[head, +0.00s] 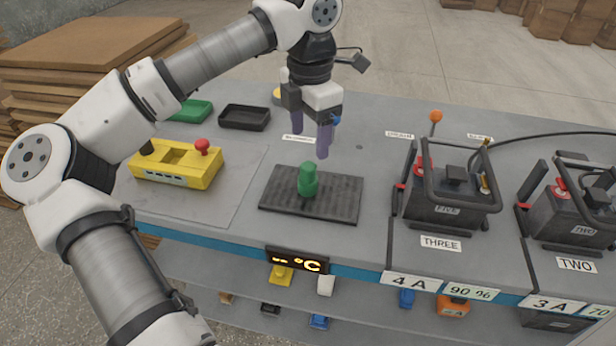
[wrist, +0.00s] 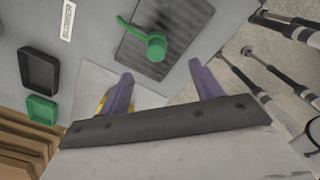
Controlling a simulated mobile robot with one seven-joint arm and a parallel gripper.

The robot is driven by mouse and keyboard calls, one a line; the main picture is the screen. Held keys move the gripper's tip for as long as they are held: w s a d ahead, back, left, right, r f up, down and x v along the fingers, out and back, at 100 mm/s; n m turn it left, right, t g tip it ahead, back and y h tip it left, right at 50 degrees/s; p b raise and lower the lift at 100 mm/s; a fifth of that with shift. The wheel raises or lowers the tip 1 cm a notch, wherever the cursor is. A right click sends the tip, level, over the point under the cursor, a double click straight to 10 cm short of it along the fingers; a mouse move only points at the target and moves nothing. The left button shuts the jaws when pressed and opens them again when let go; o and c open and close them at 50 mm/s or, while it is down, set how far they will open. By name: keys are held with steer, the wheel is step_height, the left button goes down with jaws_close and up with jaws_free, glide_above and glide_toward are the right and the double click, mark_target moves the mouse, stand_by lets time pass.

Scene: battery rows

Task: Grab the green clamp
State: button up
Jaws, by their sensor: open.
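The green clamp (head: 308,181) stands on a dark ribbed mat (head: 340,199) near the middle of the workbench. In the wrist view the green clamp (wrist: 156,46) shows a round head with a thin arm reaching to the upper left. My gripper (head: 311,143) hangs above and just behind the mat, with its purple fingers pointing down. It is open and empty, and apart from the clamp. In the wrist view the fingers of my gripper (wrist: 160,85) are spread, and the clamp lies beyond their tips.
A yellow box (head: 176,164) with a red knob stands left of the mat. Green (head: 190,110) and black (head: 244,117) trays lie behind it. A battery in a black frame (head: 447,195) marked THREE stands to the right; another (head: 575,205) stands farther right.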

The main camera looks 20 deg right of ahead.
mark_target(308, 165)
step_height(308, 165, down, 5)
steer(key=shift+f, duration=0.1)
steer(key=shift+w+f+p, duration=0.2)
steer(key=shift+f+p, duration=0.1)
steer(key=shift+f, duration=1.1)
steer(key=shift+w+f+p, duration=0.15)
steer(key=shift+f+p, duration=0.15)
steer(key=shift+f, duration=1.05)
steer(key=shift+c, duration=0.4)
steer(key=c, duration=0.9)
